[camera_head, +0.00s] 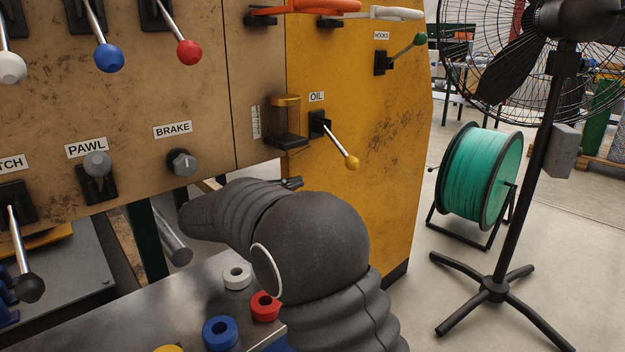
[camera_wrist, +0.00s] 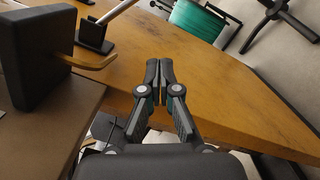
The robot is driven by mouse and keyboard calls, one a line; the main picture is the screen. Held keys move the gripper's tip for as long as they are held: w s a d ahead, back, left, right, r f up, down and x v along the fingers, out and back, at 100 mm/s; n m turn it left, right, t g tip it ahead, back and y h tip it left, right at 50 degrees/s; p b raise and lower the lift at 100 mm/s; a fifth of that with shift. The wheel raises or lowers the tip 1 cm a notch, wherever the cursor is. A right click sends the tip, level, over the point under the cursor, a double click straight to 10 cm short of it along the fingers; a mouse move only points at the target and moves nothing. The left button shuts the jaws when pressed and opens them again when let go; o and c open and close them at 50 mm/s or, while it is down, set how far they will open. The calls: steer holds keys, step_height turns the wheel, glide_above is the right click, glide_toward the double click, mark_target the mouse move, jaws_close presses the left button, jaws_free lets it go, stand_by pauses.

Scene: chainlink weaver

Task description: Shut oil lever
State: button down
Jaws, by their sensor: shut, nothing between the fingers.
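The oil lever (camera_head: 336,142) sits on the yellow panel below the OIL label (camera_head: 316,97). Its metal rod slants down and to the right from a black base to a yellow knob (camera_head: 351,163). In the wrist view its black base and part of the rod (camera_wrist: 118,10) show at the top left; the knob is out of that frame. My gripper (camera_head: 292,183) is below and left of the knob, apart from it. In the wrist view my gripper (camera_wrist: 159,66) has its fingers together and empty, in front of the yellow panel.
An oil cup (camera_head: 286,124) on a black bracket stands left of the lever. The green-knobbed hooks lever (camera_head: 408,46) is above. A green spool (camera_head: 480,172) and a fan stand (camera_head: 530,170) are to the right. Coloured rings (camera_head: 221,332) lie on the bench below.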

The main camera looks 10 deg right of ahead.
mark_target(338, 145)
steer(key=w+d+r, duration=0.2)
steer(key=d, duration=0.8)
steer(key=shift+d, duration=0.25)
steer(key=shift+r, duration=0.2)
